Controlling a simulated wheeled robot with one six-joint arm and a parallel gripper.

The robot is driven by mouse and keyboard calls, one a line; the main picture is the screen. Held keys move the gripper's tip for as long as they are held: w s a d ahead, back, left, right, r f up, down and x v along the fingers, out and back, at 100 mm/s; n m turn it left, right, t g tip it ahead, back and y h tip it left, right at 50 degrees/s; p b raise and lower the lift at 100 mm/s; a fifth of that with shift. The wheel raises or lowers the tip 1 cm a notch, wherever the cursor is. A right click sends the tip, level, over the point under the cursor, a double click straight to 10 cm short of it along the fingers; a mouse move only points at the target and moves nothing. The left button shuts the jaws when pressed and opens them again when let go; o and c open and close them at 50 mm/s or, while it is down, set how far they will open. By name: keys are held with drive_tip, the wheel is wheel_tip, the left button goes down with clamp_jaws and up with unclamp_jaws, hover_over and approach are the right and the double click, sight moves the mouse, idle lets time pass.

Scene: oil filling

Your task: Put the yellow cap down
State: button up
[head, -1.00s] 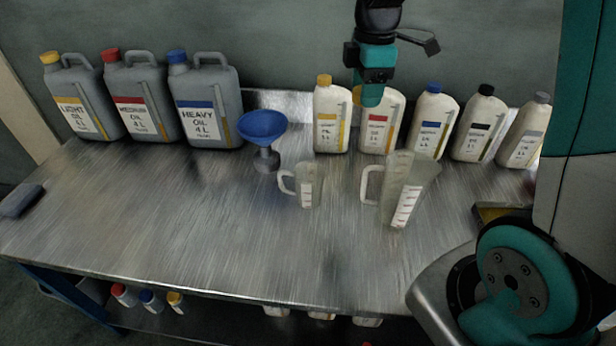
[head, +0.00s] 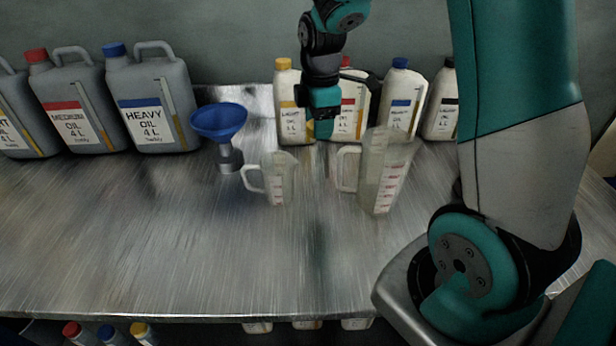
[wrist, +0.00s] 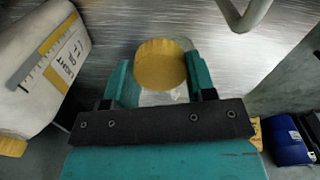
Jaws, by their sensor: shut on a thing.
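My gripper (wrist: 160,82) is shut on a round yellow cap (wrist: 160,65), which shows between its two teal fingers in the wrist view. In the head view my gripper (head: 323,125) points down in front of the white bottles at the back of the metal table (head: 190,240). A red-labelled bottle (head: 352,115) stands partly hidden behind my arm.
A small measuring jug (head: 278,180) and a larger one (head: 385,175) stand in front of the bottles. A blue funnel (head: 218,120) stands left of them, beside grey oil cans (head: 150,105). The table's front left is clear. A jug handle (wrist: 245,15) shows in the wrist view.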

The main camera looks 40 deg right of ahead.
sight(317, 184)
wheel_tip(317, 184, down, 14)
idle(0.4)
drive_tip(key=shift+f+b, duration=0.45)
drive_tip(key=shift+b, duration=0.05)
drive_tip(key=o, duration=0.9)
drive_tip(key=shift+r, duration=0.1)
drive_tip(key=shift+r, duration=0.1)
